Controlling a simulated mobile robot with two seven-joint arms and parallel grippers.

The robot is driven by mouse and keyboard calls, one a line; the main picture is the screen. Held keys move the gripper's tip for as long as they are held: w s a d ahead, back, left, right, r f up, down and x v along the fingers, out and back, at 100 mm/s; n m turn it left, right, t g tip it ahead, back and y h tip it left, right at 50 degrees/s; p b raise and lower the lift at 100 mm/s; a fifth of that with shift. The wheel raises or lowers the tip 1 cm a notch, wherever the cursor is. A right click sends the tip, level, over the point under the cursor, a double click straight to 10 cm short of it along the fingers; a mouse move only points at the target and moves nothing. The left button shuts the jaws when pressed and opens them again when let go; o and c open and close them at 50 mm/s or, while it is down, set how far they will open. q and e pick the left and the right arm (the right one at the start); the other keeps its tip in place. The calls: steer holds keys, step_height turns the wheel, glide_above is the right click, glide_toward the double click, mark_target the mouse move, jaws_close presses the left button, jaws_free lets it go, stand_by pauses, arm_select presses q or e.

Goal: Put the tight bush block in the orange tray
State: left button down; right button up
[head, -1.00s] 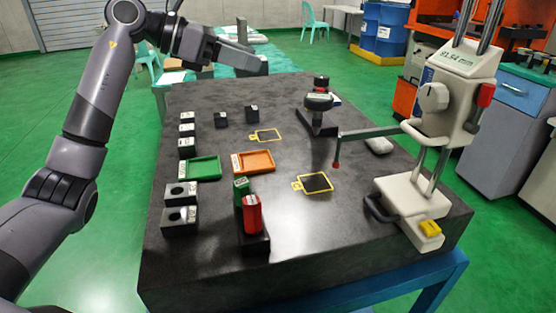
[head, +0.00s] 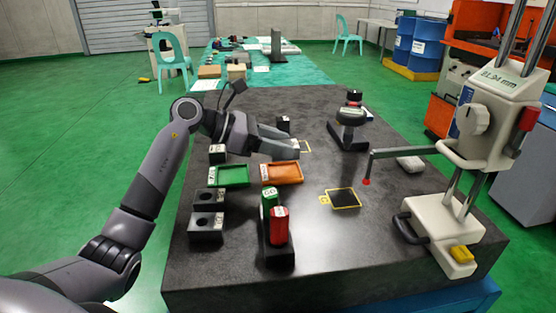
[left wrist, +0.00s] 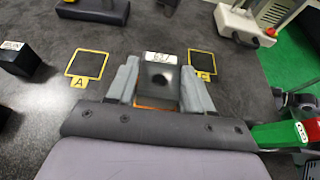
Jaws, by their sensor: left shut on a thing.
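My left gripper (head: 295,144) is above the table, just behind and above the orange tray (head: 282,174) in the head view. In the left wrist view its two fingers (left wrist: 160,68) are shut on a dark block (left wrist: 160,80) with a white label and a round dark hole. The label is too small to read surely, so I cannot tell whether it is the tight one. An orange edge of the tray (left wrist: 155,103) shows under the block. The tray looks empty. My right gripper is not in view.
A green tray (head: 230,177) lies left of the orange one. Red and green plug gauges (head: 277,225) stand in front. Bored blocks (head: 206,228) are at the left. A height gauge (head: 480,140) stands right; its arm reaches inward. Yellow-framed pads (head: 343,198) mark the table.

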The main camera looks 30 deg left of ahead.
mark_target(278, 174)
arm_select(q)
step_height(278, 174, down, 4)
steer(key=shift+f, duration=0.1)
stand_by(0.4)
steer(key=shift+f, duration=0.2)
steer(key=shift+c, duration=2.2)
jaws_free()
steer(key=shift+r, duration=0.1)
